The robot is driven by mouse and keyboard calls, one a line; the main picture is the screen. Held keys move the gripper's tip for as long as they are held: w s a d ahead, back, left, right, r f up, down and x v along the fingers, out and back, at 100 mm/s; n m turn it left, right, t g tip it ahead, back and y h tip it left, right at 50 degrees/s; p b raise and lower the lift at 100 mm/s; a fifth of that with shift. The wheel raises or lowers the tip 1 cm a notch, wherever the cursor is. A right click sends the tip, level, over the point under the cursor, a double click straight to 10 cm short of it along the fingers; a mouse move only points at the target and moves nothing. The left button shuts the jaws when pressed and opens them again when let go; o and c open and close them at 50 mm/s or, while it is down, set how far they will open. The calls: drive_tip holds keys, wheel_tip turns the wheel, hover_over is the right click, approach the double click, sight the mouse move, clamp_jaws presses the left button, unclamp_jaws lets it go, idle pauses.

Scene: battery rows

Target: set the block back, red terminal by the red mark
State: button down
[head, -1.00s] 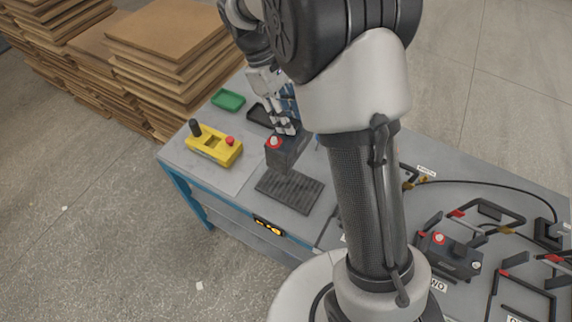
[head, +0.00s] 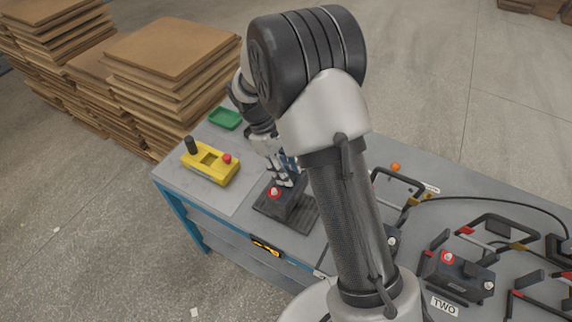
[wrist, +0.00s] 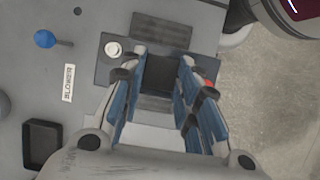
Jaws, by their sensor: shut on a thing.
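My gripper (head: 283,178) is shut on a dark battery block (head: 290,202) with a red terminal (head: 275,192) at its left end. The block is upright over the dark ribbed mat (head: 262,208); I cannot tell if it touches. In the wrist view, the block (wrist: 160,75) sits between my fingers, its red terminal (wrist: 208,83) at the right and a pale terminal (wrist: 113,48) at the left. Another block (head: 458,275) stands in a bay by the TWO label (head: 444,305), its red terminal at the left. Red marks (head: 465,230) show on the bay frames. My arm hides part of the bays.
A yellow box (head: 208,163) with a black knob and red button stands left of the mat. A green tray (head: 225,118) lies behind it. A black cable (head: 480,185) crosses the table's right part. Board stacks (head: 170,85) stand beyond the table.

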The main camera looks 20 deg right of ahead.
drive_tip(key=shift+f+b, duration=0.6)
drive_tip(key=shift+f, duration=1.6)
drive_tip(key=c, duration=1.2)
unclamp_jaws()
